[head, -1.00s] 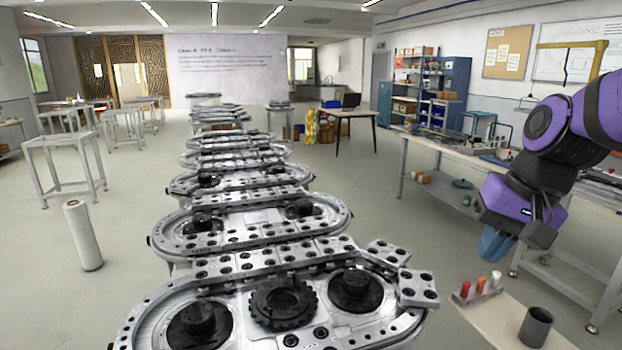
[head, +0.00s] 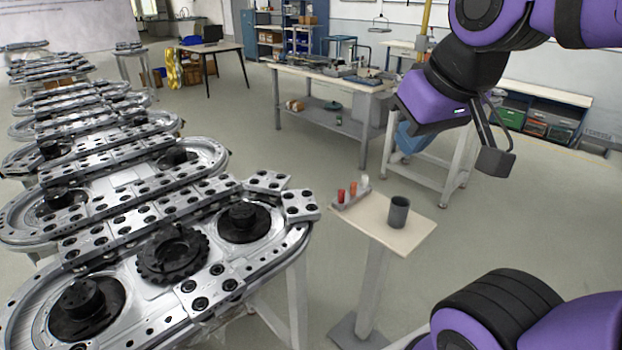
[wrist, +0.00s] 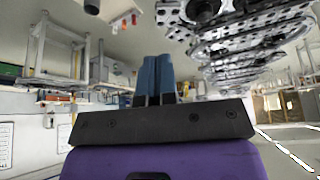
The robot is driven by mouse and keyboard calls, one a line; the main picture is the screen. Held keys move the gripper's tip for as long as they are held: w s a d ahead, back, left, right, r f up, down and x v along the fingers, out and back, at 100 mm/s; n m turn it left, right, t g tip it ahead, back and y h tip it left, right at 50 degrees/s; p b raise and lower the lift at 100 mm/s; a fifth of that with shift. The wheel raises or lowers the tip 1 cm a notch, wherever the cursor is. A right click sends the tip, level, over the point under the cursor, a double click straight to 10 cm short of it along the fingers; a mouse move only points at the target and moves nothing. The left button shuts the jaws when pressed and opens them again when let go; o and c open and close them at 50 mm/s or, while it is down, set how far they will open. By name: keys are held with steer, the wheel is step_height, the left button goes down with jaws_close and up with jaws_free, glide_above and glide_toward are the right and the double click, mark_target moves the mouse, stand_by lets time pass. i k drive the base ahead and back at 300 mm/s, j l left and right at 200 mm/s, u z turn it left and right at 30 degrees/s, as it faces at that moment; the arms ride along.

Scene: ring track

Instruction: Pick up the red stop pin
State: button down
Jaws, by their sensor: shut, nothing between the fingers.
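The red stop pin (head: 341,196) stands upright in a small grey rack (head: 351,199) on a pale pedestal table, at the left end of a row with an orange pin (head: 353,188) and a white pin (head: 364,181). My gripper (head: 405,141) has blue fingers and hangs above and beyond the pedestal table, to the right of the rack and apart from it. In the wrist view my gripper (wrist: 156,75) shows its two blue fingers together, with nothing between them. The rack and pins show small at the top of the wrist view.
A dark grey cup (head: 398,212) stands on the pedestal table (head: 408,238), right of the rack. The metal ring track (head: 215,262) fills the left side, close to the table. A workbench (head: 330,85) stands behind. Open floor lies around the pedestal.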

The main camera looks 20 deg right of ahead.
mark_target(341, 197)
steer(key=i+l+z, duration=0.25)
steer(key=i+l, duration=0.15)
steer(key=i+l+z, duration=0.25)
steer(key=i+l, duration=0.1)
steer(key=i, duration=0.05)
